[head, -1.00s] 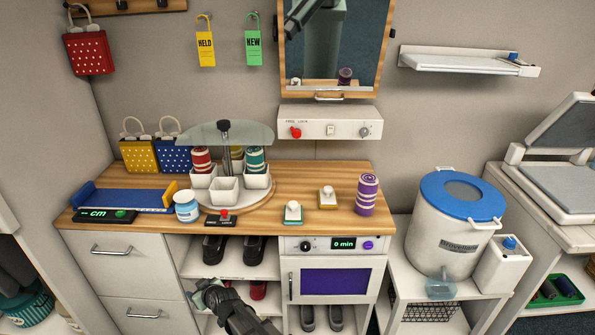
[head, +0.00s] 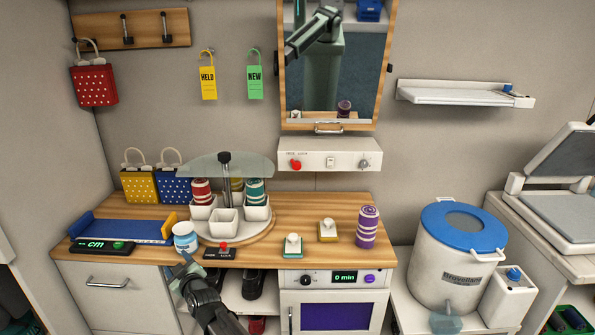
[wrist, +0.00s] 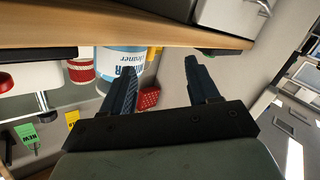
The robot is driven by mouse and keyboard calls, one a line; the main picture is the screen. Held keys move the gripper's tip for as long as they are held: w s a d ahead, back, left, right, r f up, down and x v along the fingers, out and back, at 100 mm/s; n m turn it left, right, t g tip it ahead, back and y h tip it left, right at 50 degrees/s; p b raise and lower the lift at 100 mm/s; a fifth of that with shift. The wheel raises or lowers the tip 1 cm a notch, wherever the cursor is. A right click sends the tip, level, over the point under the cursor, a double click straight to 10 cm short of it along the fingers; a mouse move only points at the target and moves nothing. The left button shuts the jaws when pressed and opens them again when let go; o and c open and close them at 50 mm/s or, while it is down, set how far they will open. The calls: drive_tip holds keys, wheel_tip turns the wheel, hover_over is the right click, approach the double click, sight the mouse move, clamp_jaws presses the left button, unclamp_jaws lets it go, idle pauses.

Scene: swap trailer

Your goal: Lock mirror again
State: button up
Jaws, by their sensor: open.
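The wood-framed mirror (head: 335,66) hangs on the back wall with a metal handle (head: 328,128) at its bottom edge. It reflects my arm. Below it a white panel (head: 345,150) carries a red knob (head: 295,164) at its left under small lettering, a switch (head: 330,162) and a grey knob (head: 363,164). The red knob's setting is too small to read. My gripper (head: 182,267) is at the counter's front edge, near the white-and-blue jar, well below and left of the panel. In the wrist view my gripper (wrist: 160,66) is open and empty.
The wooden counter (head: 290,210) holds the jar (head: 185,240), a carousel of spools (head: 225,224), a black box with a red knob (head: 220,252), two white-knobbed blocks and a purple spool (head: 367,228). The counter's middle, in front of the panel, is mostly clear.

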drive_tip(key=w+d+r+t, duration=0.1)
drive_tip(key=w+d+r, duration=0.1)
drive_tip(key=d, duration=0.2)
drive_tip(key=w+d+r+n+t, duration=0.1)
drive_tip(key=w+d+r, duration=0.1)
drive_tip(key=d+r, duration=0.1)
drive_tip(key=w+d+r+t+h, duration=0.1)
drive_tip(key=w+d+r, duration=0.2)
drive_tip(key=d, duration=0.1)
drive_tip(key=shift+d+n, duration=0.3)
drive_tip(key=shift+n, duration=0.1)
drive_tip(key=w+d+r+n+t+h, duration=0.1)
drive_tip(key=w+d+r+t, duration=0.1)
drive_tip(key=d+r, duration=0.3)
drive_tip(key=w+d+r+n+t, duration=0.1)
drive_tip(key=w+d+r+t, duration=0.1)
drive_tip(key=d, duration=0.5)
drive_tip(key=m+h, duration=0.3)
drive_tip(key=m, duration=0.2)
approach(297, 166)
drive_tip(key=shift+t, duration=0.3)
drive_tip(key=x, duration=0.8)
drive_tip(key=shift+w+a+f, duration=0.2)
drive_tip(key=shift+w+f, duration=0.05)
drive_tip(key=shift+w, duration=0.1)
drive_tip(key=c, duration=1)
